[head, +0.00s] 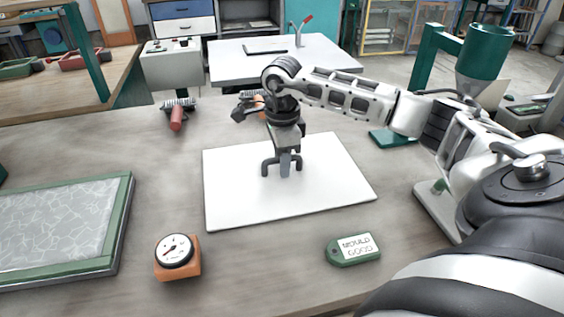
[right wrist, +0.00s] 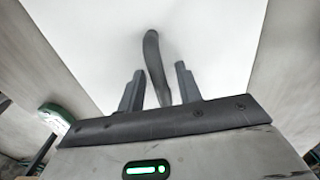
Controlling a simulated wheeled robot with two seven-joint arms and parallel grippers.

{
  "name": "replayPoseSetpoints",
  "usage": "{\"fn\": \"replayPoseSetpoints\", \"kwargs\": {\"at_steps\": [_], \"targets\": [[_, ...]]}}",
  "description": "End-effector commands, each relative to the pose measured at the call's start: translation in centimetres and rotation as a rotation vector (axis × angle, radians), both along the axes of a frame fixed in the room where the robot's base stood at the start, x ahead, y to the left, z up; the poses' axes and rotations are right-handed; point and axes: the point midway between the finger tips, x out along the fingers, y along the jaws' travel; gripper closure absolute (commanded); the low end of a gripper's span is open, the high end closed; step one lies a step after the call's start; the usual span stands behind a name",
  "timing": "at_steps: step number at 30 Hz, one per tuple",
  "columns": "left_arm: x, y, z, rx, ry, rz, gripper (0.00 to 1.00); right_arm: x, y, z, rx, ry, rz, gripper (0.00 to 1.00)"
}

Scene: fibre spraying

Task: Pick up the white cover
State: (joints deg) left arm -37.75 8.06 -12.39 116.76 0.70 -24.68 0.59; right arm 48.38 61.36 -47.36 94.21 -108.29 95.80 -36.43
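The white cover (head: 240,195) lies flat on the grey table, a pale sheet with a dark arched handle (head: 267,168) at its middle. It fills much of the right wrist view (right wrist: 85,40), where the handle (right wrist: 154,62) also shows. My right gripper (head: 285,160) points down over the handle. In the right wrist view its two fingers (right wrist: 158,88) stand either side of the handle, with gaps between, so it is open. The upper part of the handle is partly hidden by the gripper in the head view. My left gripper is not in view.
A green-framed tray (head: 122,225) lies at left. An orange gauge block (head: 177,257) and a green "MOULD GOOD" tag (head: 353,249) sit in front. A red-handled tool (head: 177,117) lies behind. A green funnel (head: 485,52) stands at the back right.

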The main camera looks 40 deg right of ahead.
Motion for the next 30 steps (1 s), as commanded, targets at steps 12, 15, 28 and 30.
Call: {"fn": "replayPoseSetpoints", "kwargs": {"at_steps": [12, 15, 28, 30], "targets": [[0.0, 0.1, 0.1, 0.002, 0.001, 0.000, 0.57, 0.1, 0.0, 0.2, 0.001, -0.003, 0.000, 1.00], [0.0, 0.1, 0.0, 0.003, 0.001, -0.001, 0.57, 0.1, 0.0, 0.4, 0.000, -0.004, 0.000, 1.00], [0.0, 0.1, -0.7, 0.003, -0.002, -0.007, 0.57, -2.0, 2.5, 7.1, 0.000, -0.009, 0.006, 1.00], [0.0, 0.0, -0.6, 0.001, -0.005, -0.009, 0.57, -2.9, 3.6, 8.7, 0.001, -0.009, 0.006, 1.00]]}}
